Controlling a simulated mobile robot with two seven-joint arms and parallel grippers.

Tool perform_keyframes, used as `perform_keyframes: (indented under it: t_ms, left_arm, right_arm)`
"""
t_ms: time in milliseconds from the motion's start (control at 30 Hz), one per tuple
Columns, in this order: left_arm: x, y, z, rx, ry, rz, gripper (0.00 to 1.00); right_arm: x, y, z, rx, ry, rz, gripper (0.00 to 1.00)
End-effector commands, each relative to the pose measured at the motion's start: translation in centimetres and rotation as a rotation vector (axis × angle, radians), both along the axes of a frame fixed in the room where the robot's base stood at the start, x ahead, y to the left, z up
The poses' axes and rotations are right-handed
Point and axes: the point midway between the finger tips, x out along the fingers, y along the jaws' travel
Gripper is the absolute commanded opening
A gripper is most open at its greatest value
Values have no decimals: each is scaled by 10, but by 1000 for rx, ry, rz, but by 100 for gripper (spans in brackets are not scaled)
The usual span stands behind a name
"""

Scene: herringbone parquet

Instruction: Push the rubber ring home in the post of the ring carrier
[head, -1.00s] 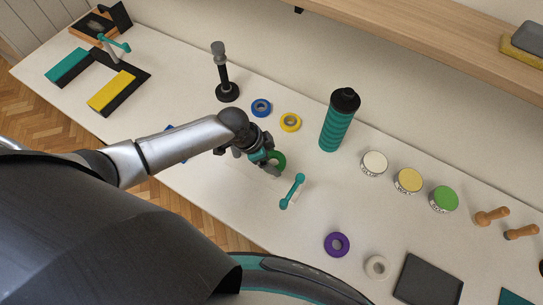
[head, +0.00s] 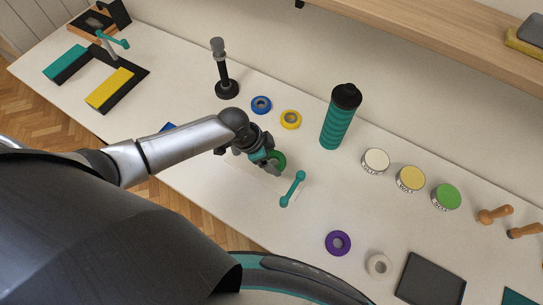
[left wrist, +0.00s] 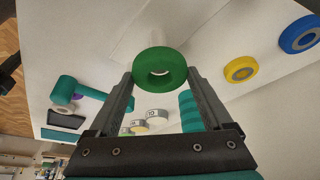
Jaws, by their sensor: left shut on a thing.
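My left gripper (head: 268,160) is shut on a green rubber ring (head: 279,159). In the left wrist view the ring (left wrist: 160,73) sits between the two fingertips, its hole showing. Just right of and below the gripper in the head view is a teal bar with knobbed ends (head: 293,188), at the end of a pale, low plate (head: 240,181) that I take for the ring carrier. The teal part also shows in the left wrist view (left wrist: 62,90). The ring is over or beside the plate; I cannot tell if it touches. My arm and gripper hide part of the plate. My right gripper is not in view.
Blue (head: 261,104) and yellow (head: 290,119) rings lie behind the gripper. A teal bottle (head: 336,122) and a black stand (head: 226,88) rise at the back. A purple ring (head: 338,243), a pale ring (head: 378,265) and a dark tray (head: 430,278) lie front right.

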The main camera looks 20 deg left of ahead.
Motion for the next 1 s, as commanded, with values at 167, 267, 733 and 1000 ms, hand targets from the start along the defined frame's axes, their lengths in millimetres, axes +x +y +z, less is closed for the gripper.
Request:
perform_keyframes:
  t_ms: [167, 267, 733, 1000]
  left_arm:
    - [0, 0, -5, -1, -1, 0, 28]
    - [0, 0, -8, -1, -1, 0, 28]
    - [0, 0, -20, 0, 0, 0, 28]
    - [0, 0, -26, 0, 0, 0, 28]
  right_arm:
    - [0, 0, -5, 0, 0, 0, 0]
    - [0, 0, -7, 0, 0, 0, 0]
    - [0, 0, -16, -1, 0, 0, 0]
    - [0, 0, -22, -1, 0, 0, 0]
